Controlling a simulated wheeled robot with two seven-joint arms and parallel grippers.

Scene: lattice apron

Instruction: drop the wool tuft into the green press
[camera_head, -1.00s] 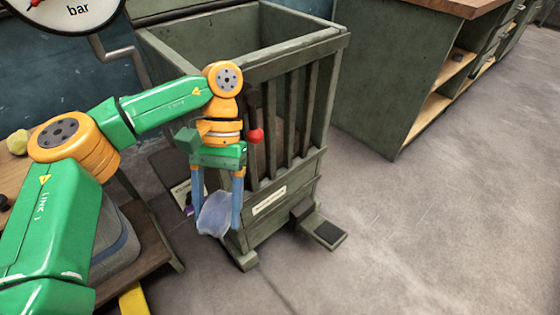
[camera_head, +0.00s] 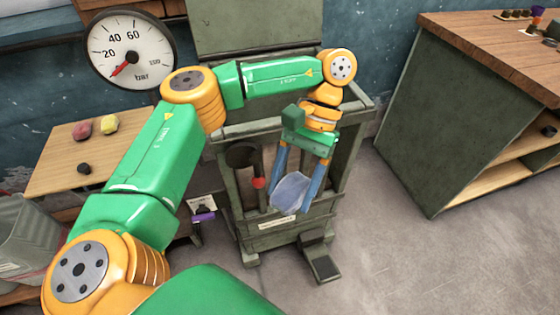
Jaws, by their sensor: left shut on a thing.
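The green press (camera_head: 262,240) is a dark green wooden crate with a slatted front, an open top and a tall panel (camera_head: 255,28) behind it. My left gripper (camera_head: 294,186) points down in front of the slats, below the rim. Its blue fingers are shut on a pale blue-grey, slightly see-through lump, taken as the wool tuft (camera_head: 290,195). The lump hangs in the air outside the press, over its front face. My left arm hides part of the press opening. My right gripper is not in view.
A wooden table (camera_head: 60,160) with yellow, pink and dark lumps stands at the left. A pressure gauge (camera_head: 130,50) hangs above it. A green workbench (camera_head: 430,140) stands at the right. A pedal (camera_head: 322,265) sticks out at the press's foot. Floor at front right is clear.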

